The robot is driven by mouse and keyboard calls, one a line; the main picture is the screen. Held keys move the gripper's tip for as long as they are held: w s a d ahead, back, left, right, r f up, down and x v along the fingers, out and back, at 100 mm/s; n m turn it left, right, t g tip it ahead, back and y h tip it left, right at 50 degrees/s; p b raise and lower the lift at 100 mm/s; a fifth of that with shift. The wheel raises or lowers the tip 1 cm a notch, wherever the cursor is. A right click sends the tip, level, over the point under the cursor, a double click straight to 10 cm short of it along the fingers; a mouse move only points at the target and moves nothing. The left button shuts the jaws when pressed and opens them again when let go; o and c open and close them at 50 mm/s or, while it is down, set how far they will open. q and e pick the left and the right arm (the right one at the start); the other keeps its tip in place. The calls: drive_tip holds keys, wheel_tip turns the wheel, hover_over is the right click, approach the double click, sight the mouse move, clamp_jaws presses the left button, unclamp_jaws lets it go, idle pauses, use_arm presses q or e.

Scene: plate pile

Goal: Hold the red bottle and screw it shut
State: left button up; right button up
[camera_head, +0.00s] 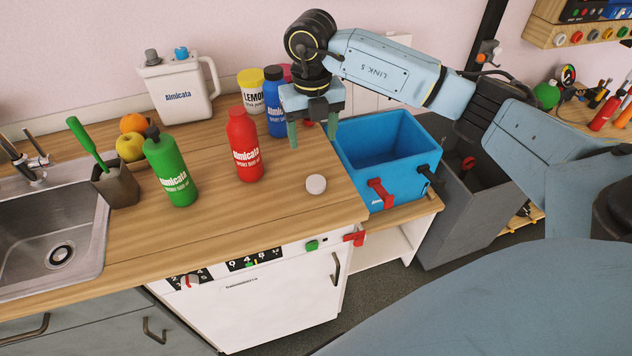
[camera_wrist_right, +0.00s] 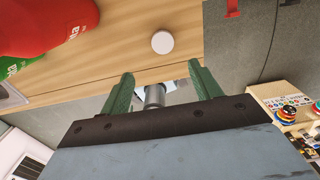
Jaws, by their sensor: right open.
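The red bottle (camera_head: 246,152) stands upright on the wooden counter, and its red body also shows at the upper left of the right wrist view (camera_wrist_right: 45,25). I cannot tell whether its top is closed. A round white cap (camera_head: 316,184) lies on the counter to the bottle's right, near the front edge; it also shows in the right wrist view (camera_wrist_right: 162,42). My right gripper (camera_head: 312,128) is open and empty, fingers pointing down, behind and right of the red bottle, apart from it and the cap. My left gripper is not in view.
A green bottle (camera_head: 171,172) stands left of the red one. A blue bottle (camera_head: 273,103) and a yellow-lidded tub (camera_head: 251,94) stand behind. A blue bin (camera_head: 385,143) is right of the cap, and the sink (camera_head: 45,240) is far left. The counter's front strip is clear.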

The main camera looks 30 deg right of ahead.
drive_tip(key=shift+f, duration=0.1)
hover_over(316, 181)
drive_tip(key=f, duration=0.8)
drive_tip(key=shift+w+a, duration=0.15)
drive_tip(key=shift+a, duration=0.15)
drive_tip(key=shift+f, duration=0.1)
drive_tip(key=f, duration=0.5)
drive_tip(key=shift+s+d+p, duration=0.2)
drive_tip(key=shift+d+p, duration=0.05)
drive_tip(key=shift+p, duration=0.15)
drive_tip(key=c, duration=0.9)
